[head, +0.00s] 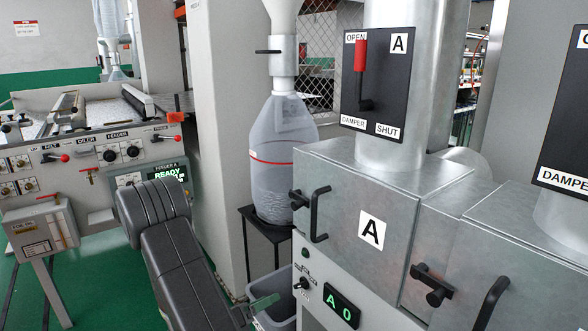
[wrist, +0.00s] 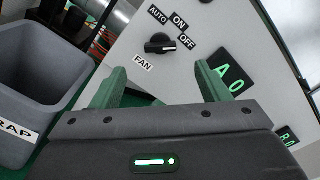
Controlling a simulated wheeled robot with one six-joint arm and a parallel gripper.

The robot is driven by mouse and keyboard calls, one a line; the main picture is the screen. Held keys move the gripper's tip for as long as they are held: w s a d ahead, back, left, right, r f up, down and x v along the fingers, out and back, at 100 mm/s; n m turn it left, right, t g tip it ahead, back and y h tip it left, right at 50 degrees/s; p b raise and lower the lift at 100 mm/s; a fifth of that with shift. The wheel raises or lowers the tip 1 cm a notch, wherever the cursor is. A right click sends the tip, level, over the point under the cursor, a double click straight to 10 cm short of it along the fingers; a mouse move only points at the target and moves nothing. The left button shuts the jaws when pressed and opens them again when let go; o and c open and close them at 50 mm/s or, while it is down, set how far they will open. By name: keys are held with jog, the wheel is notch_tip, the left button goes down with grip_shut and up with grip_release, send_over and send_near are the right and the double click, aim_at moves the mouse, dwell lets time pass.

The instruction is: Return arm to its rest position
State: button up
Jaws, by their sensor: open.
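My arm (head: 172,255) reaches down from the left centre of the head view. My gripper (wrist: 161,68) is open, with its two green fingers apart and nothing visible between them. In the wrist view the fingers are before the panel with the black FAN knob (wrist: 160,44). The knob's white mark points right, towards the OFF label. I cannot tell the fingers' distance from the panel.
A grey scrap bin (wrist: 45,90) stands close left of the gripper. Damper A's red lever (head: 361,55) is up by OPEN. Door handles (head: 319,215) jut from the cabinet. Green floor shows at left.

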aim_at(297, 285)
jog(key=x, duration=0.9)
jog(key=shift+f+m+b, duration=0.25)
jog(key=shift+m+b, duration=0.25)
jog(key=shift+b, duration=0.05)
jog(key=shift+s+m+b, duration=0.1)
jog(key=shift+m+b, duration=0.75)
jog(key=shift+m, duration=0.05)
jog(key=m+b, duration=0.4)
jog(key=m, duration=0.1)
jog(key=shift+d+r+b, duration=0.1)
jog(key=shift+r+b, duration=0.05)
jog(key=shift+b, duration=0.2)
jog(key=shift+s+r+m+b, duration=0.15)
jog(key=shift+m+b, duration=0.3)
jog(key=shift+m, duration=0.25)
jog(key=shift+r, duration=0.1)
